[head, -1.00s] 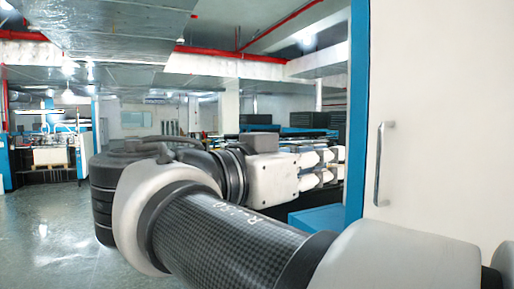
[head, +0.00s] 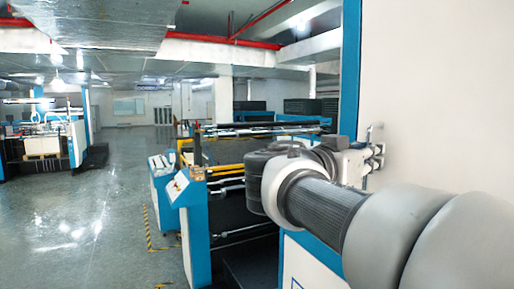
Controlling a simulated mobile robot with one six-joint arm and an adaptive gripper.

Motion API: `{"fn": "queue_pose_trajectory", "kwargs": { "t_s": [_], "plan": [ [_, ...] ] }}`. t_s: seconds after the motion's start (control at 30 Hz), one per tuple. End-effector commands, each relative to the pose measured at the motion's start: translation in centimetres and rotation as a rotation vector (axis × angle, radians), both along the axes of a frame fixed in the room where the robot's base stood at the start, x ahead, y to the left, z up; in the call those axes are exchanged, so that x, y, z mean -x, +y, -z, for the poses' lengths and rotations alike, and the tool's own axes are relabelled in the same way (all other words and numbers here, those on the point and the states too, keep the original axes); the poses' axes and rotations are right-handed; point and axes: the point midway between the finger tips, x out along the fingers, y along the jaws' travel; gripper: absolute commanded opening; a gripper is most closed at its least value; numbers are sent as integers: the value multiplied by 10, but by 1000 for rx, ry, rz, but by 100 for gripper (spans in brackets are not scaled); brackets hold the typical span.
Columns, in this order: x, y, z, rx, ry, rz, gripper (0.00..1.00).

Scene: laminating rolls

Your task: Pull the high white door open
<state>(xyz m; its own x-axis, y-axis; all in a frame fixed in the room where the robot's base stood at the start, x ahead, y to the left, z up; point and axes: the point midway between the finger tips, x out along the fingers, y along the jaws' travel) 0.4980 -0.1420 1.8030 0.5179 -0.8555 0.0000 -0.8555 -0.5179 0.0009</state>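The high white door (head: 435,90) fills the right side of the head view and looks shut. Its upright metal handle (head: 376,131) is near the door's left edge, beside the blue frame. My gripper (head: 376,157) is at the handle, with its fingers pointing right across it. The gripper hides the middle of the handle; only the upper end and a bit of the lower part show. At this size I cannot tell whether the fingers are closed on the handle or only around or beside it.
A blue upright frame (head: 349,70) borders the door on the left. A blue and white machine with rollers (head: 196,225) stands left of my arm. The shiny grey floor (head: 75,225) farther left is clear, with another machine (head: 42,140) at the far left.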

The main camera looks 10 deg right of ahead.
Motion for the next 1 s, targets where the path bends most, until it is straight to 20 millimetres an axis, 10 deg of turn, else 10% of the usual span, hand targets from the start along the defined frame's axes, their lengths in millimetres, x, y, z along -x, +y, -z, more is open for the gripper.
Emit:
{"fn": "queue_pose_trajectory", "kwargs": {
  "t_s": [1.0],
  "plan": [
    [-1,-1,0,-1,-1,-1,0]
  ]
}}
